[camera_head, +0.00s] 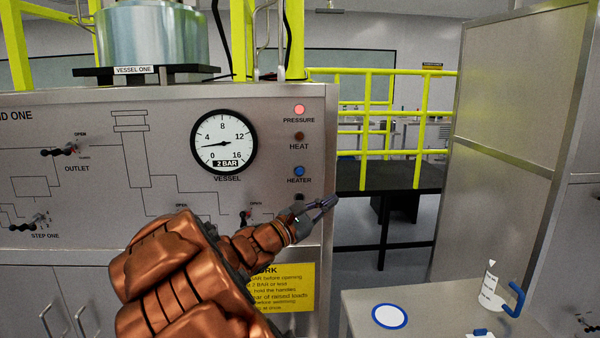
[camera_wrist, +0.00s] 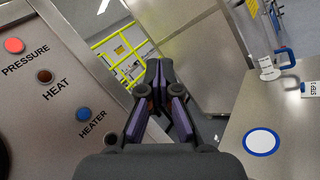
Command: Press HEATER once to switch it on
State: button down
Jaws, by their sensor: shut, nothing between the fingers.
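The HEATER button (camera_head: 299,171) is a blue round button on the right side of the steel panel, with its label below it. It also shows in the wrist view (camera_wrist: 83,115), left of my fingers. My gripper (camera_head: 328,202) is shut and empty. In the head view its tips appear below and right of the HEATER button, near the panel's right edge. In the wrist view my fingers (camera_wrist: 158,68) point past the panel toward the yellow railing. I see no contact with the button.
Above the button are a dark red HEAT lamp (camera_head: 299,136) and a lit pink PRESSURE lamp (camera_head: 299,109). A dark round part (camera_wrist: 111,140) sits below the HEATER label. The vessel gauge (camera_head: 224,142) reads about 2 bar. A table (camera_head: 360,312) stands at right.

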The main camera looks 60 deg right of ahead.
aim_at(300, 171)
jog(key=w+d+n+t+h, duration=0.3)
jog(key=w+d+n+t, duration=0.2)
jog(key=w, duration=0.6)
jog(key=n+t, duration=0.2)
jog(key=n, duration=0.1)
jog(key=shift+f+n+t+h, duration=0.15)
jog(key=shift+n+t+h, duration=0.15)
jog(key=shift+w+d, duration=0.1)
jog(key=shift+d, duration=0.05)
jog(key=shift+w+d+p, duration=0.85)
jog(key=shift+w+d, duration=0.05)
jog(key=shift+d, duration=0.25)
jog(key=shift+w+d+p, duration=0.85)
jog(key=shift+d+p, duration=0.05)
jog(key=shift+d, duration=0.25)
jog(key=shift+w+d+p, duration=0.85)
jog(key=shift+w+d, duration=0.05)
jog(key=shift+d, duration=0.25)
jog(key=shift+w, duration=0.1)
jog(key=shift+w+d, duration=0.15)
jog(key=shift+d, duration=0.15)
